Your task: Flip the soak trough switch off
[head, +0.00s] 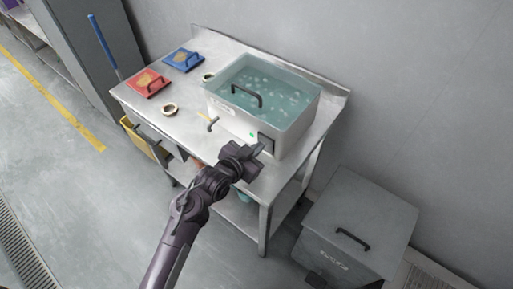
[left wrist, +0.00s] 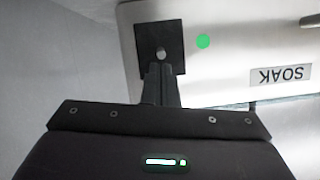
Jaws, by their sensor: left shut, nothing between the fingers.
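The soak trough (head: 297,127) is a pale bin of bubbly bluish water on the steel table, with a black handle on top. Its switch is a dark plate (left wrist: 175,38) with a small light toggle (left wrist: 161,54) in the left wrist view. A green lamp (left wrist: 203,41) beside the plate is lit and also shows in the head view (head: 252,135). The SOAK label (left wrist: 284,75) appears upside down. My left gripper (head: 259,148) is shut and empty at the switch. In the wrist view its fingers (left wrist: 160,88) reach the plate's edge; contact with the toggle is unclear.
The steel table (head: 190,113) also holds a red pan (head: 146,84), a blue pan (head: 184,60), two rings and a small T-shaped tool (head: 208,120). A grey lidded bin (head: 356,222) stands on the floor at the right. Open floor lies at the left.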

